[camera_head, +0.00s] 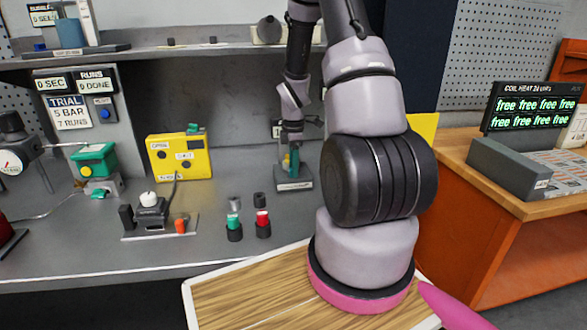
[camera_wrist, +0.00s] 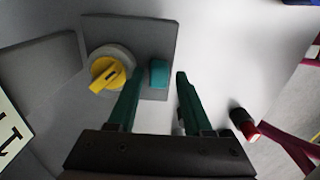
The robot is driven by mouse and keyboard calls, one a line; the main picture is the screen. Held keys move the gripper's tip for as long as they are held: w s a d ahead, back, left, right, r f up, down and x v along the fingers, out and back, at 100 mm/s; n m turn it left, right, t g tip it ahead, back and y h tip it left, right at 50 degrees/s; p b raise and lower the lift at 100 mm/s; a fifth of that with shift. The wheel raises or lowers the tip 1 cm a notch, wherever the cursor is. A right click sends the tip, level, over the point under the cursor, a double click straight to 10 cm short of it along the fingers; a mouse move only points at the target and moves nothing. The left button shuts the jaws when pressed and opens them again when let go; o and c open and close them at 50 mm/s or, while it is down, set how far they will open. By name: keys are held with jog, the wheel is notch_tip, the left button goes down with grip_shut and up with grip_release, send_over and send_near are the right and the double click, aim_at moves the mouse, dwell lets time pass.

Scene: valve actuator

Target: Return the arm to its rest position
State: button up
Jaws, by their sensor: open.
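My arm rises over the right middle of the head view, bends at the top, and its far part hangs down over the grey bench (camera_head: 225,255). My gripper (camera_head: 291,158) is at the lower end, small in that view, at a small dark stand (camera_head: 293,185). In the wrist view my gripper (camera_wrist: 157,75) has its two green fingers apart. A grey plate with a yellow knob (camera_wrist: 108,74) and a teal block (camera_wrist: 158,73) shows beyond the fingers. The block appears between the fingertips; I cannot tell whether they touch it. Nothing is visibly held.
A red-topped cylinder (camera_head: 262,222) and a green-topped one (camera_head: 234,225) stand on the bench left of my arm. A yellow box (camera_head: 180,157) stands further left. A shelf (camera_head: 190,52) runs above the bench. An orange cabinet (camera_head: 480,220) is at right.

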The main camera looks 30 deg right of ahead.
notch_tip(320, 180, up, 10)
dwell(0.3)
jog(key=s+a+r+m+t, duration=0.2)
jog(key=s+a+r+m, duration=0.2)
jog(key=s+r+m, duration=0.2)
jog(key=s+a+r+m+t+y, duration=0.1)
jog(key=s+a+r+m, duration=0.4)
jog(key=r, duration=0.6)
jog(key=s+a+r+m+t+y, duration=0.1)
jog(key=s+a+r+m+t, duration=0.3)
jog(key=s+r+m, duration=0.4)
jog(key=shift+s+a+r, duration=0.15)
jog(key=shift+s+a, duration=0.05)
jog(key=shift+s, duration=0.15)
